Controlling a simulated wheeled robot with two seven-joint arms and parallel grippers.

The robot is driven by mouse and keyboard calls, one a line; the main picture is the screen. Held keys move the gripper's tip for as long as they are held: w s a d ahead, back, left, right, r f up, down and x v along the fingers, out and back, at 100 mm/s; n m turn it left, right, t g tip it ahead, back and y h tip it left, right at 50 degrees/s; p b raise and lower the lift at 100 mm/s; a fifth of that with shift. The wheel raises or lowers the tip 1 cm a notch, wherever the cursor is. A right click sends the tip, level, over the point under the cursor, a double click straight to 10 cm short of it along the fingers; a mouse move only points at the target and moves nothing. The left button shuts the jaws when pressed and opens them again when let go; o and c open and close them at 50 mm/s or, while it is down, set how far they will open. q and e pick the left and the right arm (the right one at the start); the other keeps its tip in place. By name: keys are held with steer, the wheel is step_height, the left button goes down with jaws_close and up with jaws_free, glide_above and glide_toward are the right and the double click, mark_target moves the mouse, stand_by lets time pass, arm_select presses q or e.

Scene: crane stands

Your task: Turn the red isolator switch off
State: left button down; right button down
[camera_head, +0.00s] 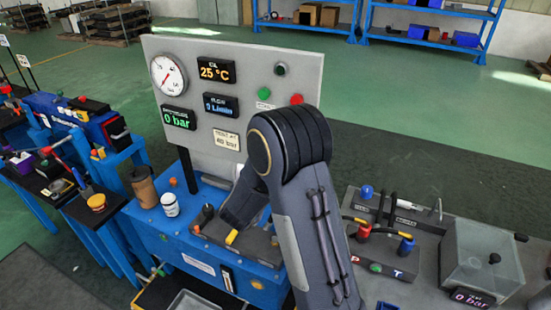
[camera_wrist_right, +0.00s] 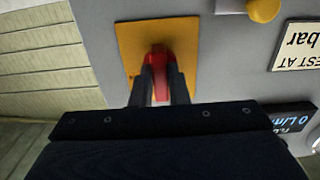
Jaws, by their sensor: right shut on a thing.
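The red isolator switch (camera_wrist_right: 160,66) sits on a square yellow plate (camera_wrist_right: 192,36) on the grey panel in the right wrist view. My right gripper (camera_wrist_right: 159,76) is shut on the red handle, with one dark finger on each side. The handle's far end is blurred. In the head view my right arm stands in front of the right part of the upright grey panel (camera_head: 300,62) and hides the switch and the gripper. My left gripper is in neither view.
The panel carries a round gauge (camera_head: 168,75), lit displays, a green button (camera_head: 264,93) and a red button (camera_head: 296,99). A blue bench (camera_head: 185,240) with a brown cup (camera_head: 144,187) and a white cup (camera_head: 170,205) stands below. A clear box (camera_head: 482,262) stands right.

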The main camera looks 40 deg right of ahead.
steer(key=shift+f, duration=0.15)
steer(key=c, duration=1.4)
jaws_free()
steer(key=shift+a, duration=0.1)
steer(key=b+v, duration=0.1)
steer(key=v, duration=0.6)
steer(key=shift+s+a, duration=0.25)
steer(key=shift+a, duration=0.1)
